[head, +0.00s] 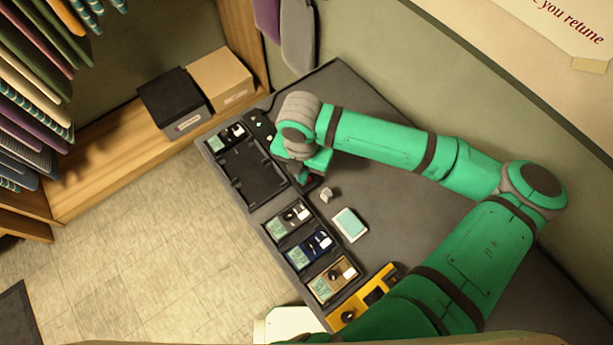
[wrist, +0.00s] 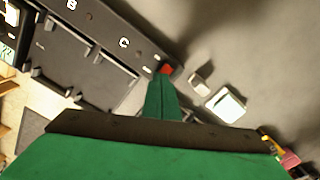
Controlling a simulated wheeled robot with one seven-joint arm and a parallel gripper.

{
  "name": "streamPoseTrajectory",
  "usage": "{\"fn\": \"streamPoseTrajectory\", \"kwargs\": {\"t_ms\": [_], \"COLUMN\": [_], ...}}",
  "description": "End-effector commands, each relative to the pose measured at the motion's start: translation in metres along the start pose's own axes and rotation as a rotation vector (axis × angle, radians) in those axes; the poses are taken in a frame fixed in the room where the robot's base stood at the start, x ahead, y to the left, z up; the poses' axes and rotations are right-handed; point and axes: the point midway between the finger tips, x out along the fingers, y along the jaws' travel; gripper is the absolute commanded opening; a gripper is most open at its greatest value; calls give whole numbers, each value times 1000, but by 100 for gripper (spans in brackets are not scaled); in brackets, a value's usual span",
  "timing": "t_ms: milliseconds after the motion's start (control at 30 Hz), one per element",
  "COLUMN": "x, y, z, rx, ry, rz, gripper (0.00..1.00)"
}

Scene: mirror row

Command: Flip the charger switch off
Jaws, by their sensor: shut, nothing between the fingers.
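The charger (head: 255,196) is a long dark rack on the grey counter, with bare bays beside letters B and C in the wrist view (wrist: 100,62). A small red part (wrist: 166,69), which looks like the switch, sits on the rack's raised strip beyond letter C. It also shows as a red spot in the head view (head: 310,179). My gripper (wrist: 163,78) is shut and empty, its green fingertips right at the red part. I cannot tell whether they touch it. The fingers partly cover it, and its on or off position is not clear.
Several devices with pale screens (head: 290,219) sit in the rack's other bays. A small pale block (head: 327,194) and a white-edged device (head: 349,225) lie on the counter close by. A yellow device (head: 368,297) is at the near end. The counter behind is clear.

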Motion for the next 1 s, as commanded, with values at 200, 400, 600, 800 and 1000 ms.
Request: {"fn": "streamPoseTrajectory", "kwargs": {"t_ms": [200, 400, 600, 800, 1000], "x": [3, -1, -15, -28, -42], "y": [0, -1, -1, -1, -1], "z": [0, 0, 0, 1, 1], "rx": [1, 2, 2, 3, 3], "ry": [0, 0, 0, -1, -1], "rz": [0, 0, 1, 0, 0], "gripper": [0, 0, 0, 0, 0]}}
